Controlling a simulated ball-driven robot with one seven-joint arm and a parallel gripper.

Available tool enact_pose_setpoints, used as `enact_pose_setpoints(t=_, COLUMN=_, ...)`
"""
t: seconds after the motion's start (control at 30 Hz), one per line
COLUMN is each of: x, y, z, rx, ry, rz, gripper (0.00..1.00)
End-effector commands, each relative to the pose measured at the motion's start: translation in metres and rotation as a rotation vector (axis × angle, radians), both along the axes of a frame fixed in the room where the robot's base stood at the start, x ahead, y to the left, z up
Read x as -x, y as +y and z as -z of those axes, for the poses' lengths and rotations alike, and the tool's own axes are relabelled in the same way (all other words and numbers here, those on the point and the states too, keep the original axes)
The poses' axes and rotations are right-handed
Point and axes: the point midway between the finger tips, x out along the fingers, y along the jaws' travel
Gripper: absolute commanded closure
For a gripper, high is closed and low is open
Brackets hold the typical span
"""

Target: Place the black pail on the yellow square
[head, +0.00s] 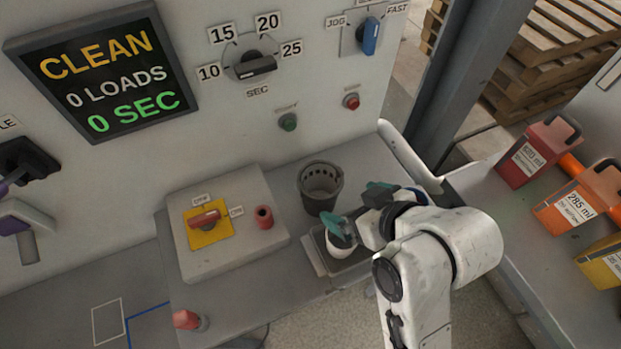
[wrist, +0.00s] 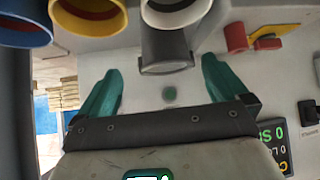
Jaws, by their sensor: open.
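The dark grey-black pail (head: 321,187), with holes around its upper wall, stands upright on the grey bench below the wall panel. It also shows in the wrist view (wrist: 167,48), just beyond and between my fingertips. My gripper (head: 354,210) has teal fingers, is open and empty, and is just right of and nearer than the pail; the wrist view also shows it open (wrist: 162,68). A yellow plate (head: 191,239) lies under a red rotary switch on the raised box. I see no separate bare yellow square on the bench.
A white cup (head: 339,251) stands in a shallow tray close under my near finger. A raised switch box (head: 240,255) stands left of the pail.

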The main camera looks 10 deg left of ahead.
Motion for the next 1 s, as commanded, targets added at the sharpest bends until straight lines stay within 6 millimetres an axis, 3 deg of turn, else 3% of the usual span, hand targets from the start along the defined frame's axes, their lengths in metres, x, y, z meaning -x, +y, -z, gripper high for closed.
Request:
enact_pose_setpoints(t=0.13, x=-0.009, y=0.017, z=0.002, rx=-0.009, ry=-0.02, rz=-0.028, gripper=0.0)
enact_pose_setpoints(t=0.3, x=-0.023, y=0.03, z=0.02, rx=-0.008, ry=-0.02, rz=-0.026, gripper=0.0)
enact_pose_setpoints(t=1.0, x=-0.062, y=0.063, z=0.063, rx=-0.008, ry=-0.02, rz=-0.024, gripper=0.0)
